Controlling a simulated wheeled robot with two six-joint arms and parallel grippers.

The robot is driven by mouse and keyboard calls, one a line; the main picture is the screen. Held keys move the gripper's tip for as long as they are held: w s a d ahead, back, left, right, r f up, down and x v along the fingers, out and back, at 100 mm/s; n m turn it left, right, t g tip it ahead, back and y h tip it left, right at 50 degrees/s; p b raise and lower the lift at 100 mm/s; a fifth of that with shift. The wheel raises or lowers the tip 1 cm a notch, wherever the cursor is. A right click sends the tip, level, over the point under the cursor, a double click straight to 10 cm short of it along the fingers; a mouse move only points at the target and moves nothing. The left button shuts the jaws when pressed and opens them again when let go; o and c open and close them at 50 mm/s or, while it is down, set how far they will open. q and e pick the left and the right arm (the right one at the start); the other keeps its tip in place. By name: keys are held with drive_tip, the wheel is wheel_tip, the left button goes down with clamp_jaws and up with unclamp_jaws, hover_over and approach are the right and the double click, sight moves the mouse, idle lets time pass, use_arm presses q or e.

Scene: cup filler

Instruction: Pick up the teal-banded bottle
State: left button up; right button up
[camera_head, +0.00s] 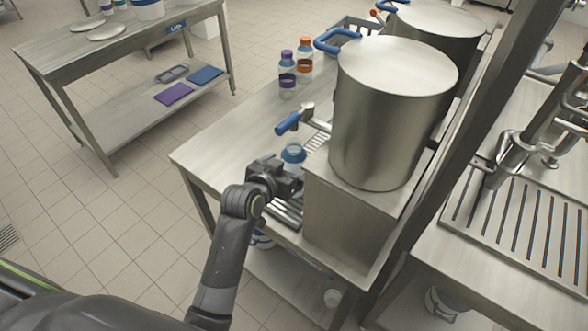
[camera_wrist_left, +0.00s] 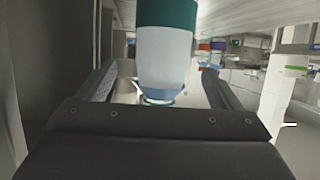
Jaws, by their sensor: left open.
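The teal-banded bottle (camera_head: 293,151) stands on the steel table in front of the large dispenser, its upper part showing just beyond my left gripper (camera_head: 288,168). The gripper hides its lower part in the head view. In the left wrist view the bottle (camera_wrist_left: 165,58) has a wide teal band and a pale, translucent body, and lies between the two spread fingers of my left gripper (camera_wrist_left: 160,82). The fingers are open, with visible space on both sides of the bottle. My right gripper is not in view.
The steel dispenser (camera_head: 390,120) stands close on the right. A blue-handled tap (camera_head: 290,122) juts out just behind the bottle. A purple-banded bottle (camera_head: 287,75) and an orange-banded bottle (camera_head: 305,62) stand farther back. The table (camera_head: 225,150) left of the gripper is clear.

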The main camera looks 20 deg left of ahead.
use_arm(q)
drive_tip(key=shift+r+p+x, duration=0.15)
drive_tip(key=shift+p+x, duration=0.15)
drive_tip(key=shift+x, duration=0.75)
drive_tip(key=shift+r+p+x, duration=0.1)
drive_tip(key=shift+p+x, duration=0.15)
drive_tip(key=shift+x, duration=0.8)
drive_tip(key=shift+w+a, duration=0.1)
drive_tip(key=shift+w, duration=0.05)
drive_tip(key=c, duration=1.4)
drive_tip(key=shift+r, duration=0.1)
drive_tip(key=shift+c, duration=1)
drive_tip(key=shift+r, duration=0.1)
